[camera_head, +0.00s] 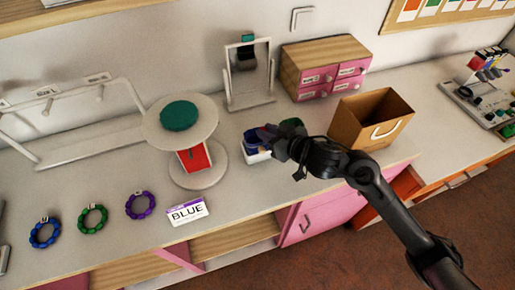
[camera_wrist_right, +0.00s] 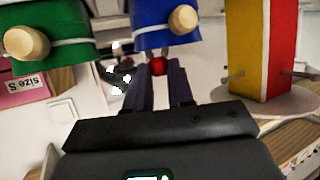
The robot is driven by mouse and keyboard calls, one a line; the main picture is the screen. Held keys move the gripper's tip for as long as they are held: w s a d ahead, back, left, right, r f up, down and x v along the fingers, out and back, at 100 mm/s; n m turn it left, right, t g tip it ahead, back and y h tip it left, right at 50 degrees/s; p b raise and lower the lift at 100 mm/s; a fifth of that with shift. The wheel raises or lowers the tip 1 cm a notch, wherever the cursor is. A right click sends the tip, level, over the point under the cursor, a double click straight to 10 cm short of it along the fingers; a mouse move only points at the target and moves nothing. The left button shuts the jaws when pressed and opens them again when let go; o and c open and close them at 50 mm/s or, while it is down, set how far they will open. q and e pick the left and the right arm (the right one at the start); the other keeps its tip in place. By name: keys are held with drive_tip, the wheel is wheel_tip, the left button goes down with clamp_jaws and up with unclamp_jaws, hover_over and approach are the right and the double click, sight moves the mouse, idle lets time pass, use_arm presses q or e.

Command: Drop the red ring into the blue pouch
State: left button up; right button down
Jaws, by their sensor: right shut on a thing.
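My right gripper (camera_head: 272,136) is over the white box at the middle of the counter in the head view. In the right wrist view its dark fingers (camera_wrist_right: 160,75) are shut on a small red thing (camera_wrist_right: 157,66), which I take for the red ring; only a rounded part shows. The blue pouch (camera_head: 252,138) stands in the white box beside the fingers. It also shows in the wrist view (camera_wrist_right: 150,15), with a white cord and wooden toggle, just beyond the fingertips. The gripper hides part of the pouch in the head view. My left gripper is not clearly in view.
A green pouch (camera_head: 293,124) stands beside the blue one. A round stand with a green top (camera_head: 180,115) is to the left, a brown paper bag (camera_head: 370,118) to the right. Blue, green and purple bead rings (camera_head: 141,205) and a "BLUE" card (camera_head: 186,212) lie near the front.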

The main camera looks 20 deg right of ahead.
drive_tip(key=shift+f, duration=0.2)
drive_tip(key=c, duration=0.9)
unclamp_jaws()
drive_tip(key=p+v, duration=0.3)
drive_tip(key=v, duration=0.8)
drive_tip(key=shift+w, duration=0.1)
